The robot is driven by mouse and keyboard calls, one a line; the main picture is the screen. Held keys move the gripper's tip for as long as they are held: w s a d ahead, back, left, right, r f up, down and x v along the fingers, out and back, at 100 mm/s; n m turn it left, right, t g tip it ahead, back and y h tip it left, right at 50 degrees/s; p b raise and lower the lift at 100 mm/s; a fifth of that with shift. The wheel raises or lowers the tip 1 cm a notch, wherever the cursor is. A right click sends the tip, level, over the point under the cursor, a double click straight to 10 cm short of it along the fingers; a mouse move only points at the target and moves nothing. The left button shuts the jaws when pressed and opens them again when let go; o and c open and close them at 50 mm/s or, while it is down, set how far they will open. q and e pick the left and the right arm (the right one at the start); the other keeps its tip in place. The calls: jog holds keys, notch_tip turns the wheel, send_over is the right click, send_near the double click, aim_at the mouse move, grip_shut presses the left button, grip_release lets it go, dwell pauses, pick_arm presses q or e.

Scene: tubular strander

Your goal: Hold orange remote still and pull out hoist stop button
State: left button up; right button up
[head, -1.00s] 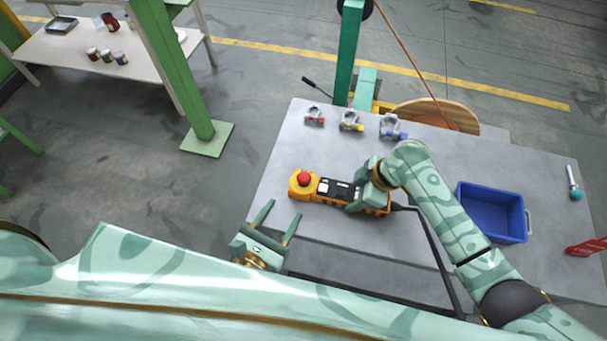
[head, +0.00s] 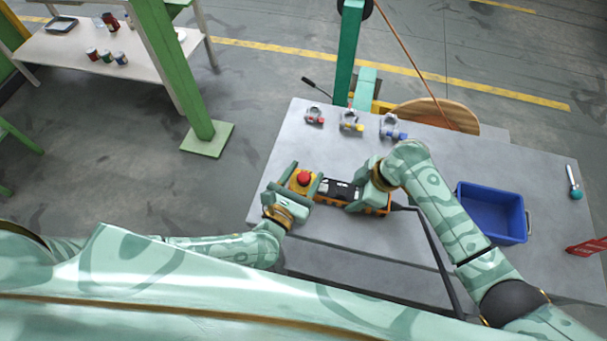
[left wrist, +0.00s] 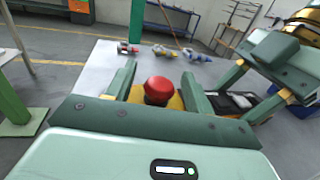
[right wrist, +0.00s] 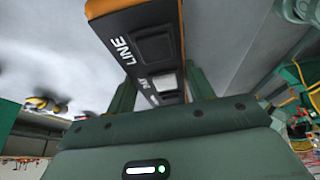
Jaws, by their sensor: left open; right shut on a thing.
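The orange remote (head: 332,196) lies on the grey table with its long side across the head view. Its red stop button (head: 304,178) sits on the left end and also shows in the left wrist view (left wrist: 158,90). My left gripper (head: 304,180) is open, with one finger on each side of the button end; I cannot tell whether either finger touches. My right gripper (head: 369,190) is shut on the right part of the remote. The right wrist view shows the remote's dark face (right wrist: 150,60) between the fingers.
Several shackles, including a red-pinned one (head: 314,116) and a blue-pinned one (head: 392,128), lie along the table's back edge. A blue bin (head: 490,212) stands at the right. A dark cable (head: 432,245) runs from the remote's right end. The grey table (head: 270,165) has free room around the remote.

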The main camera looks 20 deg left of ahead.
pick_arm(q)
grip_shut()
jog(key=shift+r, duration=0.55)
grip_release()
jog(key=shift+s, duration=0.1)
jog(key=v, duration=1.2)
pick_arm(e)
jog(key=o, duration=1.4)
